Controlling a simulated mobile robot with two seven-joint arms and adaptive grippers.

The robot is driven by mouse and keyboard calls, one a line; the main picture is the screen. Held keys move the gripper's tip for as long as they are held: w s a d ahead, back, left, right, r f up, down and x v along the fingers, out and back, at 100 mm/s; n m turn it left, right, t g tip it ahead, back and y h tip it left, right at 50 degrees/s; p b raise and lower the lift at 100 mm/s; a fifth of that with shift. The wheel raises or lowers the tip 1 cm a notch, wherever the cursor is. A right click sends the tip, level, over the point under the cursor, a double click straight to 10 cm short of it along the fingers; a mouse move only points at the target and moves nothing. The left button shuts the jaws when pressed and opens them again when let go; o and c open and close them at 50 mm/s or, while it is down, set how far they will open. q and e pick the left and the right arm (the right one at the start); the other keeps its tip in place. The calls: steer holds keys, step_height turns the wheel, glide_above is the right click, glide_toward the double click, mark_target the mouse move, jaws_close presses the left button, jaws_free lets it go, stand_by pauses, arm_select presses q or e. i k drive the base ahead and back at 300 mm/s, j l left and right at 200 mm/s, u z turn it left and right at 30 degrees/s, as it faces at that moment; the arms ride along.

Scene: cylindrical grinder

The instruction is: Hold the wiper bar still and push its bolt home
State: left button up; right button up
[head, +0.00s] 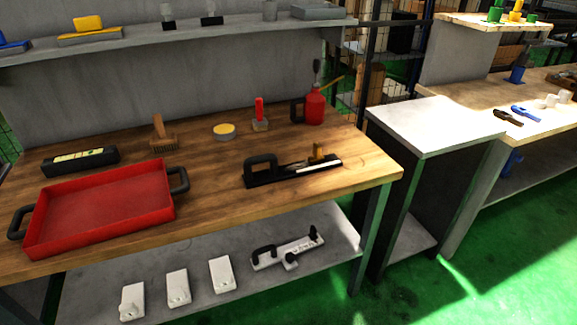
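What looks like the wiper bar (265,178) lies on the right half of the wooden bench in the head view. It is a long dark bar with a black loop handle at its left end and a pale strip along its right part. A small brass-coloured piece (319,151) stands up near its right end and may be the bolt. I cannot tell how far in it sits. Neither of my grippers is in view, and nothing touches the bar.
A red tray (105,205) with black handles fills the bench's left front. A black box (80,163), brush (163,138), round tin (224,131), red-handled tool (260,113) and red can (314,106) stand behind. Bench around the bar is clear. A white-topped cabinet (440,125) stands right.

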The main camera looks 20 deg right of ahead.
mark_target(316, 157)
steer(key=i+l, duration=0.2)
steer(key=l, duration=0.15)
steer(key=i+l, duration=0.2)
steer(key=l, duration=0.15)
steer(key=i+l, duration=0.15)
steer(key=l, duration=0.2)
steer(key=i+l, duration=0.2)
steer(key=l, duration=0.2)
